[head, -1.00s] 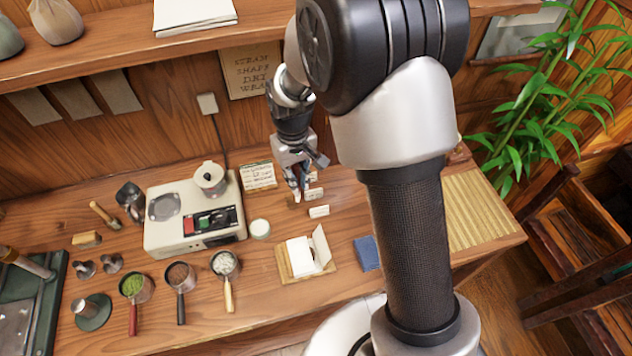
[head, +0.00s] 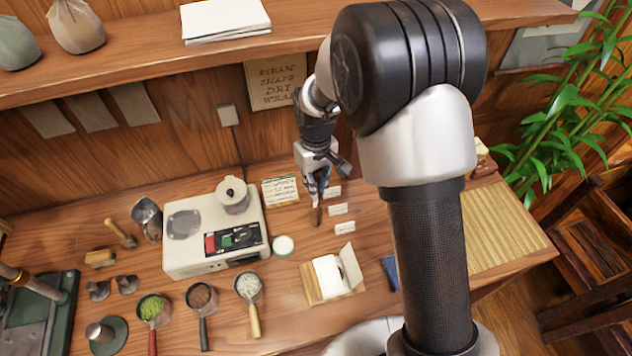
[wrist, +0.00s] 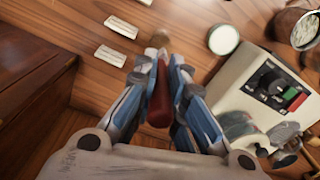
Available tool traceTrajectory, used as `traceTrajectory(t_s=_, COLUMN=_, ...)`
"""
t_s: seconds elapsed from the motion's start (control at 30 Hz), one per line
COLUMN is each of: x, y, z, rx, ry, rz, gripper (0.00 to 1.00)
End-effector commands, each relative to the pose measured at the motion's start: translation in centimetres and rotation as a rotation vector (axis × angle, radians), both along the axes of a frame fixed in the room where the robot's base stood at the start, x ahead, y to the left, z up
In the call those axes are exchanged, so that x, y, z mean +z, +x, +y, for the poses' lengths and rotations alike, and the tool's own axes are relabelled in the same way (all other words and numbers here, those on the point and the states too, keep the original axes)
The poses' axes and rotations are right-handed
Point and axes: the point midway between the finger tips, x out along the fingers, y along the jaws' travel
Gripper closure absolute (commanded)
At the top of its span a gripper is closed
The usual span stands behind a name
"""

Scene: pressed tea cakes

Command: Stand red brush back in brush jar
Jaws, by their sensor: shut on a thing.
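In the wrist view my gripper (wrist: 158,72) is shut on the red brush (wrist: 158,100), whose red handle lies between the fingers. A tan end (wrist: 163,40) shows past the fingertips. In the head view my gripper (head: 318,192) points down over the back of the table, left of the small white cards. The brown end of the brush (head: 316,215) shows below it; I cannot tell whether it touches the table. I cannot make out the brush jar in either view; my arm hides part of the table.
White cards (head: 338,209) stand close right of my gripper. A slatted mat (head: 500,225) is far right.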

Motion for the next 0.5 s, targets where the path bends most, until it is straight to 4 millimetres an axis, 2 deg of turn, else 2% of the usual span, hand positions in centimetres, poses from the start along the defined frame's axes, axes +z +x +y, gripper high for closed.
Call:
traceTrajectory(t_s=0.03, x=-0.7, y=0.0, z=0.0, rx=0.0, ry=0.0, rz=0.001, gripper=1.0)
traceTrajectory(t_s=0.5, x=-4.4, y=0.0, z=0.0, rx=0.0, ry=0.0, rz=0.001, gripper=1.0)
